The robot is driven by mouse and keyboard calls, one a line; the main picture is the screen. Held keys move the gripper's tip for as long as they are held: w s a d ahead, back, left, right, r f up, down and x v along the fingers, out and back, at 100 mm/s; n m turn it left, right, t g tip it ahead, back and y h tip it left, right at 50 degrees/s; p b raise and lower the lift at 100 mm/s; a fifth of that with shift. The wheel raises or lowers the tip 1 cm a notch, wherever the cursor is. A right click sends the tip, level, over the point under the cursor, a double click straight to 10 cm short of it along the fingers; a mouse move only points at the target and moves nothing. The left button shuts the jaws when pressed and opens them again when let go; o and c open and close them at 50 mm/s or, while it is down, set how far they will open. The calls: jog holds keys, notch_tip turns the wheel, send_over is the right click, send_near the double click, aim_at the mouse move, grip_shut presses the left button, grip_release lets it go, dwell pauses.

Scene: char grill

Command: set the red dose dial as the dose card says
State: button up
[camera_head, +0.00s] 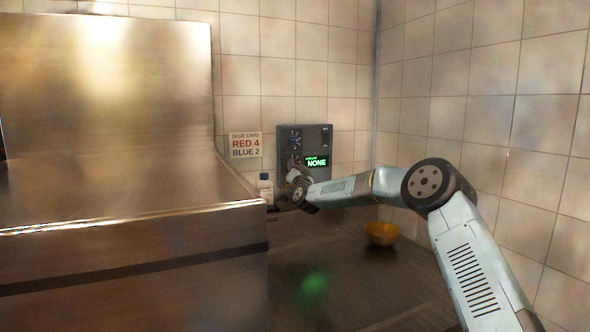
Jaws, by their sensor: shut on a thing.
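The dose card (245,145) is on the tiled back wall and reads "RED 4, BLUE 2". To its right is a dark dosing panel (324,143) with a lit green display (316,162) reading "NONE". A blue dial (294,138) sits at the panel's upper left. The red dial is not clearly visible; my gripper and wrist cover the panel's lower left. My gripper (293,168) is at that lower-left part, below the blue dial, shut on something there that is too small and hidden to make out. The dial's setting cannot be read.
A large steel grill with a raised hood (110,120) fills the left side. A white bottle with a blue cap (264,186) stands below the card, close to my gripper. An orange bowl (382,233) sits on the dark counter (345,285), which is otherwise mostly clear.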

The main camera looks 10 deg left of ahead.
jog(key=o, duration=1)
jog(key=shift+d, duration=0.1)
jog(key=v, duration=1.3)
jog(key=shift+s+d+f, duration=0.15)
jog(key=shift+s+f, duration=0.15)
